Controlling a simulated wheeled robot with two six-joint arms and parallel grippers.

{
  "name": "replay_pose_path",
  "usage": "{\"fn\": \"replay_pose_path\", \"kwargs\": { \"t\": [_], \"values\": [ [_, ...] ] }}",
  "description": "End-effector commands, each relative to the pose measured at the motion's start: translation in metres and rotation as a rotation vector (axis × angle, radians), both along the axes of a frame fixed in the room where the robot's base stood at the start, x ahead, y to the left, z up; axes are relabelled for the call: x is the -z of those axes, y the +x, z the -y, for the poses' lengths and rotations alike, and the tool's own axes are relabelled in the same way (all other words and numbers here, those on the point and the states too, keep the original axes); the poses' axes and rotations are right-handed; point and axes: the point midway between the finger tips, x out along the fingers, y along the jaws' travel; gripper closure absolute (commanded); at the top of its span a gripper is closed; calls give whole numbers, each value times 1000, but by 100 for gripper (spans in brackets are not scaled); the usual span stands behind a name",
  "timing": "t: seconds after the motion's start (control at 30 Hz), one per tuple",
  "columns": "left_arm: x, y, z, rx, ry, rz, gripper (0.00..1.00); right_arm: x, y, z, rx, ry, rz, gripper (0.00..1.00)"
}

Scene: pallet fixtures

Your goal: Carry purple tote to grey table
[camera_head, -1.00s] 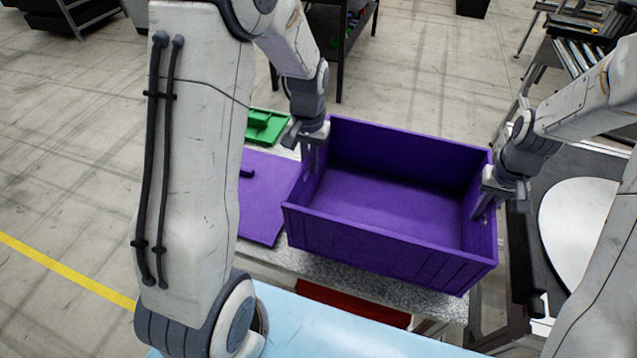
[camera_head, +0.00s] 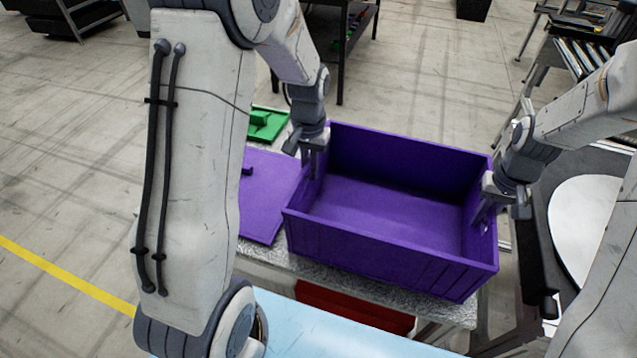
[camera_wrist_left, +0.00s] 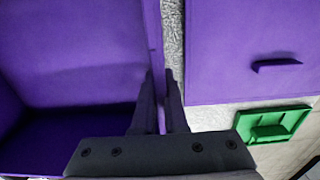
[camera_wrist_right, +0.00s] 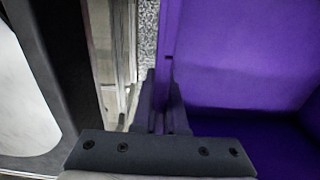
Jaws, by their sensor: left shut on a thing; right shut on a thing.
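The purple tote (camera_head: 390,245) is an open, empty box over the speckled grey table top (camera_head: 365,290). I cannot tell for sure whether its bottom touches the table. My left gripper (camera_head: 314,160) is shut on the tote's left wall; in the left wrist view the fingers (camera_wrist_left: 160,105) straddle that wall. My right gripper (camera_head: 487,205) is shut on the tote's right wall; in the right wrist view the fingers (camera_wrist_right: 160,100) straddle it. The tote looks about level. Its underside is hidden.
A flat purple panel with a small handle (camera_head: 268,190) lies left of the tote, with a green piece (camera_head: 267,123) behind it. A red thing (camera_head: 355,305) shows below the table top. A light blue surface (camera_head: 320,335) is in front. A dark rack (camera_head: 342,50) stands behind.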

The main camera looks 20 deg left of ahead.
Motion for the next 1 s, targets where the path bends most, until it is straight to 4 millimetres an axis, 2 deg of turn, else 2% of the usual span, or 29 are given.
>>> {"fn": "replay_pose_path", "kwargs": {
  "t": [0.17, 0.27, 0.3, 0.67, 0.77, 1.0],
  "values": [
    [13, 1, 0, 0, 0, 2, 100, 13, 0, 0, 0, 0, 2, 100],
    [11, 0, 0, 0, 0, 0, 64, 11, 0, 0, 0, 0, 0, 64],
    [11, 0, 0, 0, 0, 0, 61, 11, 0, 0, 0, 0, 0, 61],
    [6, 1, 0, 0, 0, 3, 61, 11, 0, 0, 0, 0, 0, 61],
    [-6, 2, 0, 0, 0, 5, 61, 11, 0, 0, 0, 0, 0, 61],
    [-57, 1, 0, 0, 0, 6, 61, 11, 0, 0, 0, 0, 0, 61]
  ]
}}
